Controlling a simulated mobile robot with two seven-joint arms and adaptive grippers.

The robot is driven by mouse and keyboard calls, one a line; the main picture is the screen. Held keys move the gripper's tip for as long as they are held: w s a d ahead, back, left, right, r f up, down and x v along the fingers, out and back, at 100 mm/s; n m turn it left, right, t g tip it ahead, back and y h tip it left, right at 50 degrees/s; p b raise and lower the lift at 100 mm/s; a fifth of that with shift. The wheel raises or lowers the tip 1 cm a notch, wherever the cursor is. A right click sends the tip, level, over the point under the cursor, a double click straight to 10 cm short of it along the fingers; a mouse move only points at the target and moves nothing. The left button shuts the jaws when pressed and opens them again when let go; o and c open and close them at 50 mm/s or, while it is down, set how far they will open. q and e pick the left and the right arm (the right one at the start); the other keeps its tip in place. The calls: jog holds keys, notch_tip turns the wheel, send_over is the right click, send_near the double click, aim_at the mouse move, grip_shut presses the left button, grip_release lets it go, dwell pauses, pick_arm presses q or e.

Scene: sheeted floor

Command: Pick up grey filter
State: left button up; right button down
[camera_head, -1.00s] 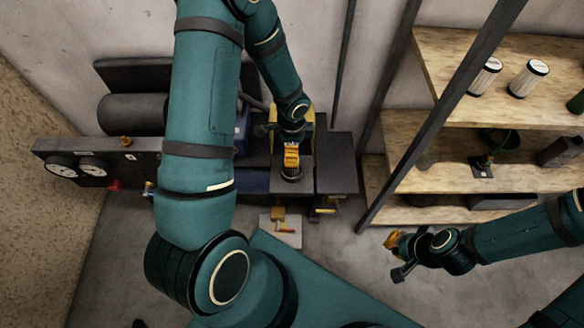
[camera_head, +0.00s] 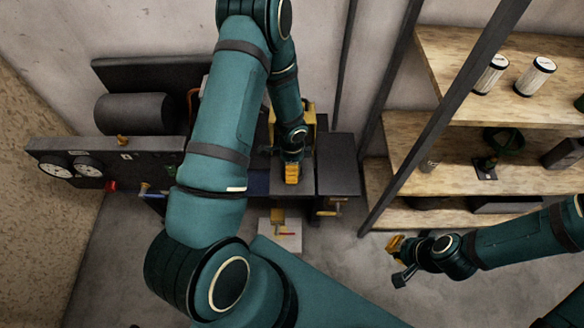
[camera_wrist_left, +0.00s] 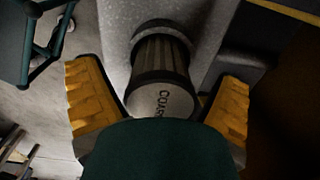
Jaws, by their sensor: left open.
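The grey filter (camera_wrist_left: 162,75) shows in the left wrist view as a ribbed dark-grey cylinder with a lighter end cap bearing partly hidden lettering that starts "COA". Its far end meets a grey speckled block (camera_wrist_left: 118,45). My left gripper (camera_wrist_left: 160,112) is open, with one yellow finger on each side of the filter. Contact with the filter cannot be made out. In the head view my left gripper (camera_head: 292,173) is over the dark bench, and I cannot make out the filter there. My right gripper (camera_head: 398,260) hangs empty above the floor in front of the shelves.
Wooden shelves (camera_head: 470,140) at the right hold two white-labelled canisters (camera_head: 491,74) (camera_head: 536,76) and other items. A dark panel with gauges (camera_head: 85,167) and a black cylinder (camera_head: 135,114) stand at the left. A dark upright post (camera_head: 440,117) stands before the shelves.

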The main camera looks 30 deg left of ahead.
pick_arm(q)
jog(key=c, duration=1.3)
jog(key=shift+o, duration=0.2)
